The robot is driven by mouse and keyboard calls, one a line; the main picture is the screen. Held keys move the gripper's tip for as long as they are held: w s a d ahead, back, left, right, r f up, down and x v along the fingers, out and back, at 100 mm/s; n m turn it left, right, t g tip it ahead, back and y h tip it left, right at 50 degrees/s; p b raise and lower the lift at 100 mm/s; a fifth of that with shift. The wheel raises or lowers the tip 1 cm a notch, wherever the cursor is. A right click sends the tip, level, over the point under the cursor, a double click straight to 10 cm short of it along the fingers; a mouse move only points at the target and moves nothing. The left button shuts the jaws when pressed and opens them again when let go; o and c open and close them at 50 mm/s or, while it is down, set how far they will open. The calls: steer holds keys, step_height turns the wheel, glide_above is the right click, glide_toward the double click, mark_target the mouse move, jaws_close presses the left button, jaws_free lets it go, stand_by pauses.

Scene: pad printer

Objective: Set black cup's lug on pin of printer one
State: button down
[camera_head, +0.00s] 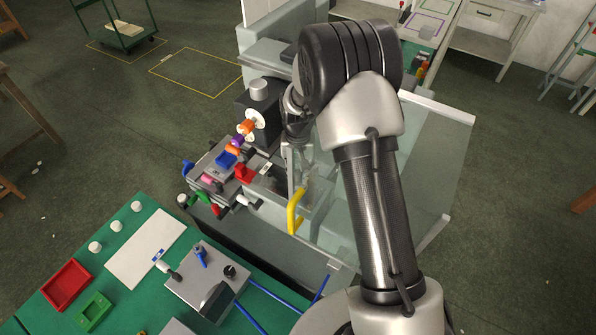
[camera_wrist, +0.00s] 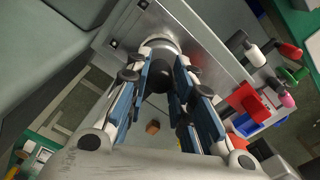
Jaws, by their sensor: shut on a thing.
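In the wrist view my gripper (camera_wrist: 158,72) is closed around a dark, rounded thing (camera_wrist: 154,84), which looks like the black cup. The blue-padded fingers cover much of it, and I cannot make out its lug. In the head view my arm hides most of the gripper and the cup. A pad printer (camera_head: 257,115) stands beside and beneath my wrist, with a row of coloured parts on its front. I cannot pick out its pin, or tell by a label whether it is printer one.
A yellow handle (camera_head: 295,212) is on the clear guard (camera_head: 345,215) near my arm. Red (camera_wrist: 245,97) and blue (camera_wrist: 246,125) parts sit right of my gripper. A green table (camera_head: 145,262) at the lower left bears a red tray (camera_head: 67,286) and a white sheet (camera_head: 145,250).

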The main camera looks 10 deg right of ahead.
steer(key=shift+f, duration=0.25)
steer(key=c, duration=1.3)
jaws_free()
step_height(320, 180, up, 12)
